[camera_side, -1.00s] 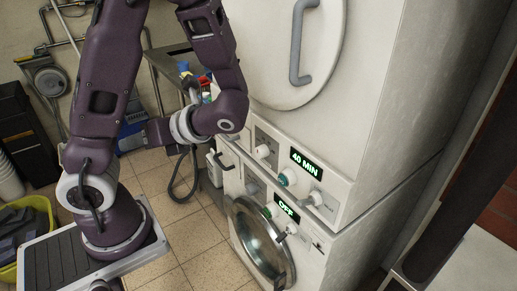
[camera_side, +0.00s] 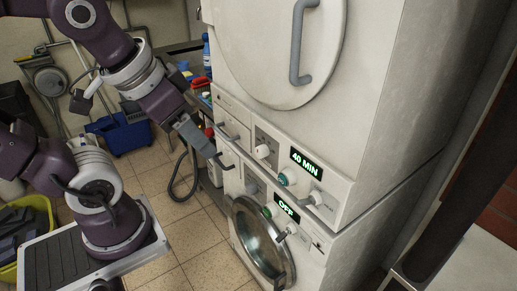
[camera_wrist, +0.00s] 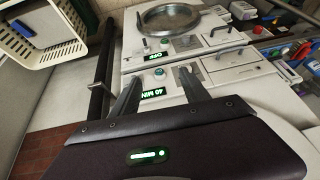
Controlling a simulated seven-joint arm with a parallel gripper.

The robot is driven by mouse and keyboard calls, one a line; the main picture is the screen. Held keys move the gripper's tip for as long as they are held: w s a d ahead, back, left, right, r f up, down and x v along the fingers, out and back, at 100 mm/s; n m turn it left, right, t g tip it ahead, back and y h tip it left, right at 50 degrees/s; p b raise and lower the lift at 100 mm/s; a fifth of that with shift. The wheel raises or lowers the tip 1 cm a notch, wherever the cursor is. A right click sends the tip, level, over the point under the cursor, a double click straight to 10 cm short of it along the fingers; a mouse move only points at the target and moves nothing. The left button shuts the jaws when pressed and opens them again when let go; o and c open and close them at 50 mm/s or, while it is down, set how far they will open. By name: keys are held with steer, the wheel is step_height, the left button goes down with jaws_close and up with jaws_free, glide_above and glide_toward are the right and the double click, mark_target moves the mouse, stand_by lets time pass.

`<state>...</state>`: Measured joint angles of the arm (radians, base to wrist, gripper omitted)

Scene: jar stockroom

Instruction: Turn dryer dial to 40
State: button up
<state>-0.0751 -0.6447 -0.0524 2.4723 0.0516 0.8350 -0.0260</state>
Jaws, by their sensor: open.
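The dryer, the upper white machine, has a display (camera_side: 306,162) that reads "40 MIN"; the same display (camera_wrist: 153,93) shows between my fingers in the wrist view. Below and beside it on the panel are a white round dial (camera_side: 263,151), a teal-ringed knob (camera_side: 287,178) and a small knob (camera_side: 315,199). I cannot read dial marks. My gripper (camera_side: 222,160) is open and empty, left of the panel in the side view and apart from the dials. In the wrist view my gripper (camera_wrist: 156,88) has its fingers spread, partly hiding the panel.
The lower machine's display (camera_side: 287,208) reads "OFF", above its round glass door (camera_side: 258,243). The dryer door handle (camera_side: 299,45) is above the panel. A blue bucket (camera_side: 125,135) stands on the tiled floor. A cream basket (camera_wrist: 35,30) is at the wrist view's upper left.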

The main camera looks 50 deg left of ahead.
steer(key=w+a+f+g+y, duration=0.1)
steer(key=w+a+f+y, duration=0.15)
steer(key=w+a, duration=0.4)
steer(key=h, duration=0.2)
glide_toward(258, 149)
steer(key=x, duration=1)
steer(key=shift+w, duration=0.1)
